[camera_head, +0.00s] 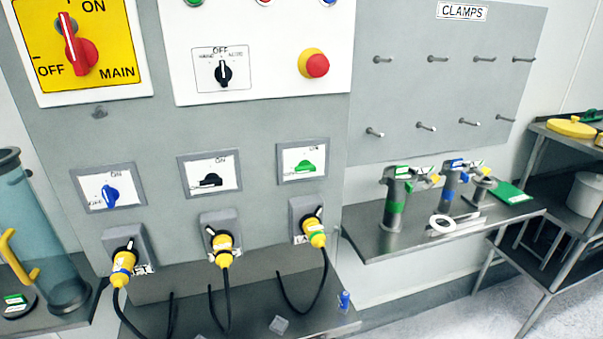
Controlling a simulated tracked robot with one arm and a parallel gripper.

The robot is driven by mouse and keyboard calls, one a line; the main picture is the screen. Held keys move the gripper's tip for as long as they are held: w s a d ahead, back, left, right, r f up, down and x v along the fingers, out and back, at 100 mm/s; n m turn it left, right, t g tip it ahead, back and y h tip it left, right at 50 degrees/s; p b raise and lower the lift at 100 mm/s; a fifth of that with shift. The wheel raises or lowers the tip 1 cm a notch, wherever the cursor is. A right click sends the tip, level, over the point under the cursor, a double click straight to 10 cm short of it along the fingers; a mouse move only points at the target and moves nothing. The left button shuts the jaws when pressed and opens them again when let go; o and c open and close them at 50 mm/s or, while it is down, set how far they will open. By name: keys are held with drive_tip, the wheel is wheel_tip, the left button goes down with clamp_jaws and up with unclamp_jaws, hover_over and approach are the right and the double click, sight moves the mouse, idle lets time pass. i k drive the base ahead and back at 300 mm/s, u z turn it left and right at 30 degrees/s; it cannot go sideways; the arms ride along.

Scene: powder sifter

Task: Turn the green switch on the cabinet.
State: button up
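The green switch (305,166) is a small knob on a white plate in a grey frame, on the front of the grey cabinet (250,125). It is the rightmost of three such switches. An "ON" mark shows above it; its exact angle is hard to tell. A black switch (209,181) is to its left, and a blue switch (110,195) is further left. Below the green switch, a yellow plug (315,232) with a black cable sits in a socket. My gripper is not in view.
A red main switch (80,52) and a red emergency button (317,65) are higher on the cabinet. A shelf (380,245) with metal parts juts out at right, under a pegboard (440,95). A clear cylinder (45,240) stands at left. Nothing blocks the green switch.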

sight(304, 167)
drive_tip(key=i, duration=0.95)
drive_tip(key=z, duration=0.05)
